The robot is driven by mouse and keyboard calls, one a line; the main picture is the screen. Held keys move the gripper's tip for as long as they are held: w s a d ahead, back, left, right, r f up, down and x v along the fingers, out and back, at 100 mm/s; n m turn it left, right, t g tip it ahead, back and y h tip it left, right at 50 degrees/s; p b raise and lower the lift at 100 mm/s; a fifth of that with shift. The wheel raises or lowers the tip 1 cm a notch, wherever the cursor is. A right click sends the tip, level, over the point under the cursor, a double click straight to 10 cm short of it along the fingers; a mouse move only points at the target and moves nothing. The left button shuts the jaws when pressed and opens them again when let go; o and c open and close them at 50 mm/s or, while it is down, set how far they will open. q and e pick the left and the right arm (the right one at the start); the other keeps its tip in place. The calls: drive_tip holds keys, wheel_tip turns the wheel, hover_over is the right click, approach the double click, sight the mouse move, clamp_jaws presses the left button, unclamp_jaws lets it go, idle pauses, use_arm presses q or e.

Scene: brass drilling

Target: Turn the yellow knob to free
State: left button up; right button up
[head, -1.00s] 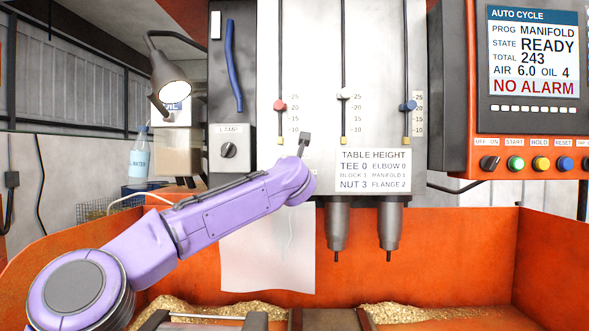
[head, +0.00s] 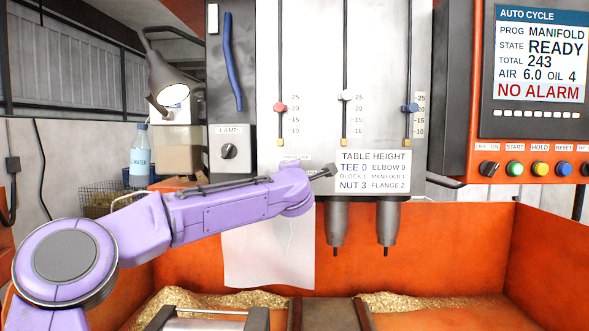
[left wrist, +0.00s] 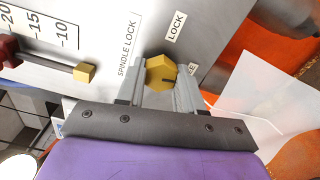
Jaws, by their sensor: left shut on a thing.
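The yellow knob (left wrist: 160,70) is a six-sided knob on the grey machine face, seen in the left wrist view. My left gripper (left wrist: 159,84) is shut on it, with one grey finger on each side. A dark mark on the knob points toward the right finger, near a label (left wrist: 192,70) mostly hidden by that finger; only its last letters show. The LOCK label (left wrist: 175,27) is above the knob and the SPINDLE LOCK label (left wrist: 129,45) is to its left. In the head view the knob is hidden behind my left gripper (head: 327,171). My right gripper is not in view.
The table height plate (head: 374,172) is just right of my left gripper in the head view. Two spindles (head: 336,225) hang below. A white sheet (head: 268,250) hangs under my left arm. The lamp switch (head: 229,151) is to the left; the control panel (head: 530,90) is at right.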

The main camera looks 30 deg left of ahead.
use_arm(q)
drive_tip(key=shift+m+p, duration=0.6)
drive_tip(key=shift+m, duration=0.4)
drive_tip(key=o, duration=1)
drive_tip(key=shift+o, duration=0.2)
drive_tip(key=b+v, duration=0.5)
drive_tip(key=v, duration=0.5)
